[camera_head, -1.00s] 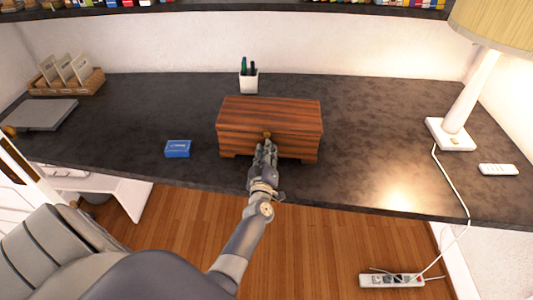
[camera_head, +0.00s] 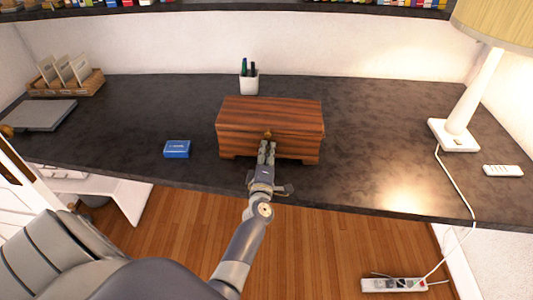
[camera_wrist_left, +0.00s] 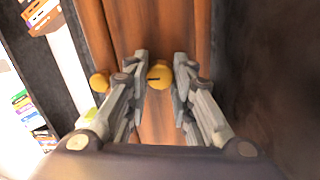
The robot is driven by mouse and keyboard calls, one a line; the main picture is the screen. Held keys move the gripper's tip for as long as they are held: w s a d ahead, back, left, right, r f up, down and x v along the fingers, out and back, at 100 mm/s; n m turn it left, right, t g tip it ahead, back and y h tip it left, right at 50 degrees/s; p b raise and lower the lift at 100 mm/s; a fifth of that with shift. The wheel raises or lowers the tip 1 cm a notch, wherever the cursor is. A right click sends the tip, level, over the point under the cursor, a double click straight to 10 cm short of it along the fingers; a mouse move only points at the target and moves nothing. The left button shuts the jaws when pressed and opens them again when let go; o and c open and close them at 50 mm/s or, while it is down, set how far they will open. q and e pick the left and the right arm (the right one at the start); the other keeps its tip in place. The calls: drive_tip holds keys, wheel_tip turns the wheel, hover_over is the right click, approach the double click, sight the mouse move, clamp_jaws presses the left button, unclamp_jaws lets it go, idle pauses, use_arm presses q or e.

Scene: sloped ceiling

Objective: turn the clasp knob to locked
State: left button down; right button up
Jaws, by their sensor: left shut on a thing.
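A reddish-brown striped wooden box (camera_head: 270,115) stands shut on the dark desk. Its small brass clasp knob (camera_head: 268,134) is on the front face. In the left wrist view the round yellow knob (camera_wrist_left: 160,76) has a dark line across it and sits between the fingertips. My left gripper (camera_head: 267,143) is at the box front, its two fingers side by side. In the wrist view the gripper (camera_wrist_left: 160,72) is shut on the knob. Another brass piece (camera_wrist_left: 99,82) shows beside the left finger. My right gripper is in no view.
A small blue box (camera_head: 177,149) lies left of the wooden box. A white pen cup (camera_head: 249,82) stands behind it. A lamp (camera_head: 458,130) and a white remote (camera_head: 502,171) are at the right. The desk (camera_head: 365,130) between box and lamp is clear.

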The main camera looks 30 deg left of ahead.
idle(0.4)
use_arm(q)
drive_tip(key=c, duration=1.4)
unclamp_jaws()
drive_tip(key=shift+o, duration=0.2)
